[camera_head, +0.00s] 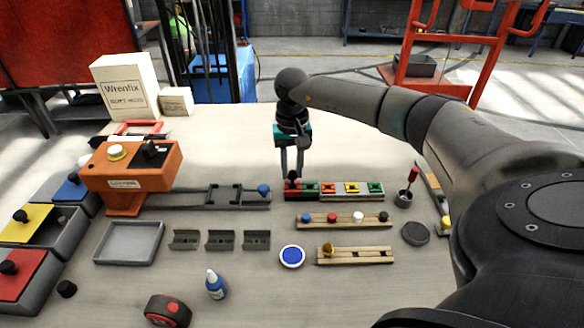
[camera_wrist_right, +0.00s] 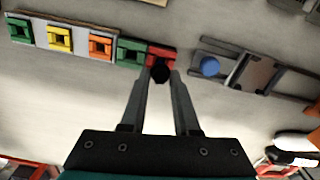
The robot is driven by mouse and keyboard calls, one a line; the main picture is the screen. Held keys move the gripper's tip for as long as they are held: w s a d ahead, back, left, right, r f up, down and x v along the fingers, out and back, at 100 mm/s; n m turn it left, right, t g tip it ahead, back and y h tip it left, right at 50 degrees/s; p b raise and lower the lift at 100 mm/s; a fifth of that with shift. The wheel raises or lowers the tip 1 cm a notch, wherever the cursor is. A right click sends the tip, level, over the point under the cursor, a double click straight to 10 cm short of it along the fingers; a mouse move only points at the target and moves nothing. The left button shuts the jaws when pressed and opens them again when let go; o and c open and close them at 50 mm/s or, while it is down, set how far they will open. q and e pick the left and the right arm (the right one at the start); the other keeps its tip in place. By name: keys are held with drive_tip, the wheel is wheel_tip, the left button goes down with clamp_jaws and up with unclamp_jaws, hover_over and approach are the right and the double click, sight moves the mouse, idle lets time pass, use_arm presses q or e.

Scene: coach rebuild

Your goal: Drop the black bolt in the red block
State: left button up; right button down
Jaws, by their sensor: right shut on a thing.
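The red block (camera_head: 291,192) is at the left end of the row, directly below the fingertips. In the right wrist view the red block (camera_wrist_right: 164,51) is partly hidden by the bolt. I cannot tell whether the bolt touches the block or is inside it. My left gripper is not in view.
A green block (camera_head: 309,188) adjoins the red one, with more coloured blocks to the right. A blue-knobbed grey slide (camera_head: 235,196) lies close on the left. A wooden rack with coloured knobs (camera_head: 345,220) stands in front. An orange machine (camera_head: 130,170) stands at left.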

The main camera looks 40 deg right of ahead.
drive_tip(key=shift+f+b, duration=1.2)
drive_tip(key=shift+f, duration=0.2)
idle(1.4)
drive_tip(key=shift+c, duration=0.9)
unclamp_jaws()
drive_tip(key=shift+r, duration=0.1)
drive_tip(key=shift+r+p, duration=2.2)
drive_tip(key=shift+r, duration=0.8)
drive_tip(key=shift+f, duration=0.1)
